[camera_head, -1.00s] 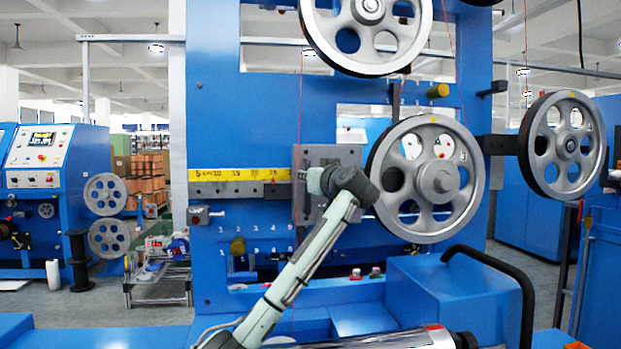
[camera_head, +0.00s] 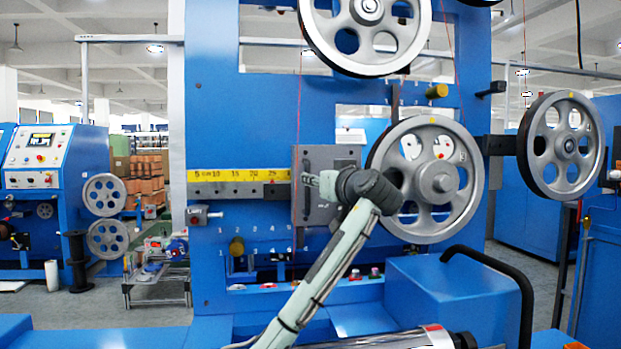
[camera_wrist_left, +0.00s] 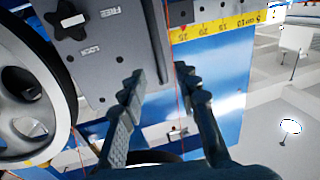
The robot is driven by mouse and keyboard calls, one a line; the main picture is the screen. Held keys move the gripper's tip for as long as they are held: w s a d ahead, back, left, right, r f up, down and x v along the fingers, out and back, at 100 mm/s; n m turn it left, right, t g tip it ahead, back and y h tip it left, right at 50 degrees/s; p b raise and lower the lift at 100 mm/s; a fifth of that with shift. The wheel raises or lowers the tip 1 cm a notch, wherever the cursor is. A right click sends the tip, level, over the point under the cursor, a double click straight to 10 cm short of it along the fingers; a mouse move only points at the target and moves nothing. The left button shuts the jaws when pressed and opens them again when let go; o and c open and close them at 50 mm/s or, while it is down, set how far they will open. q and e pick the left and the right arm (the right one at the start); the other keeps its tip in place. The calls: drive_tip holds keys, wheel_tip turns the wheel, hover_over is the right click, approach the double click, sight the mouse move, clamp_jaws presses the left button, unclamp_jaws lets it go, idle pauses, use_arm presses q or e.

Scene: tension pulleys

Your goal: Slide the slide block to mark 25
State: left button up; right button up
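The slide block (camera_head: 325,213) is a grey metal plate on the rail, its left edge just right of the 25 on the yellow scale (camera_head: 240,175). A dark upright handle (camera_head: 307,199) stands on its left part. In the left wrist view the handle (camera_wrist_left: 157,38) runs down between the fingertips of my left gripper (camera_wrist_left: 160,78), which are open and apart. I cannot tell how deep the handle sits between them. In the head view my left gripper (camera_head: 312,180) is at the handle. The block's star knob (camera_wrist_left: 70,20) shows beside FREE and LOCK lettering. My right gripper is out of view.
A large grey pulley wheel (camera_head: 430,180) stands just right of the block, behind my wrist. Another wheel (camera_head: 368,32) is above. A red wire (camera_head: 299,110) runs down past the block's left edge. The rail (camera_head: 230,190) left of the block is clear.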

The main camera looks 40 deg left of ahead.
use_arm(q)
drive_tip(key=shift+v, duration=2.7)
